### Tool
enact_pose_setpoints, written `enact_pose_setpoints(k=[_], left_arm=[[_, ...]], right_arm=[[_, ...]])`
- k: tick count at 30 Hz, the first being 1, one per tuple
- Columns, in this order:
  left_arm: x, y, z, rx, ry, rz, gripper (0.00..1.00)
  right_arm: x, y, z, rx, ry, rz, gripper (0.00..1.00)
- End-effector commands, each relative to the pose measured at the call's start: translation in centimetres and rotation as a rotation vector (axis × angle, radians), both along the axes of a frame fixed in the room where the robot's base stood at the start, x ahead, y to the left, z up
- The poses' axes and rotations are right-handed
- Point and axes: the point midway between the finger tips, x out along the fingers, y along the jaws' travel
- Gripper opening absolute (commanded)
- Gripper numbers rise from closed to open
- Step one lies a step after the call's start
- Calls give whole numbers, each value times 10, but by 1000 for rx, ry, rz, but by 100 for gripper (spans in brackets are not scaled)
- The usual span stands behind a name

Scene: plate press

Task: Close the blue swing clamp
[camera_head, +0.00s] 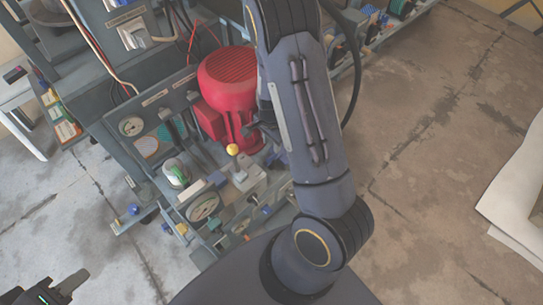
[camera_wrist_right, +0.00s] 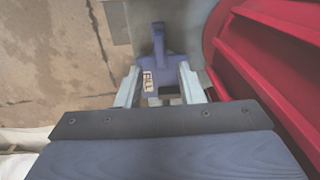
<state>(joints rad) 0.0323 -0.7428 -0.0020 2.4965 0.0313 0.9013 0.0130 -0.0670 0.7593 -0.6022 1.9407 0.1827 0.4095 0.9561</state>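In the right wrist view the blue swing clamp (camera_wrist_right: 159,42) stands ahead of my right gripper (camera_wrist_right: 160,82). Its narrow blue arm points up the picture, and a small lettered label sits on its lower part. The two pale fingers of my right gripper stand apart, one on each side of the clamp's lower part. I cannot tell whether they touch it. In the head view my right arm hides the right gripper and this clamp. My left gripper (camera_head: 70,285) is at the bottom left corner, partly cut off, over the floor and away from the machine.
A red motor (camera_head: 228,80) stands beside my right arm, and red ribbed metal fills the right of the wrist view.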

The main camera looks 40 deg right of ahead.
Motion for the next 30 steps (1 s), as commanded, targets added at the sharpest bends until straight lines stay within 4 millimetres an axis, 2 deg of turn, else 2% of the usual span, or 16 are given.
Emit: enact_pose_setpoints(k=[6,12,16,24,30], left_arm=[[0,0,-13,0,0,0,36],[0,0,-20,0,0,0,36],[0,0,-22,0,0,0,36],[0,0,-21,0,0,0,36],[0,0,-21,0,0,0,36]], right_arm=[[-1,0,-37,2,3,-1,35],[-1,0,-63,2,2,1,35],[-1,0,-69,2,0,2,35],[0,0,-70,2,0,2,35],[0,0,-70,2,0,2,8]])
